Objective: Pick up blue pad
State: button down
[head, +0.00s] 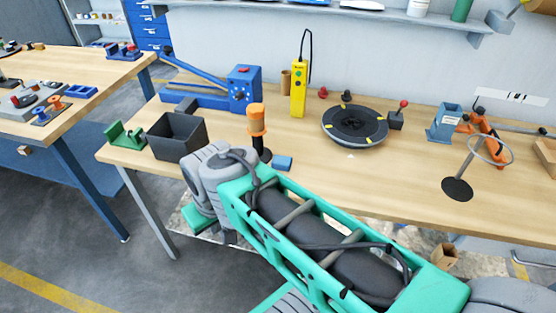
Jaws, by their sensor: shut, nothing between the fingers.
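The blue pad (282,162) is a small flat blue block. It lies on the wooden workbench (345,180) near its front edge, just right of an upright orange-handled tool (257,122). My arm crosses the lower middle of the head view, with its grey joint just left of and in front of the pad. My gripper does not show in this view, so its fingers and its distance from the pad cannot be seen.
Left of the pad stand a dark open bin (178,138) and a green holder (125,135). Behind are a blue machine (243,90) and a yellow controller (299,88). A black round turntable (355,125) lies to the right. Bare bench lies right of the pad.

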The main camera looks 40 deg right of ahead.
aim_at(281, 162)
jog(key=u, duration=1.35)
jog(key=k, duration=0.9)
jog(key=z, duration=0.75)
jog(key=i, duration=0.5)
jog(key=z, duration=0.05)
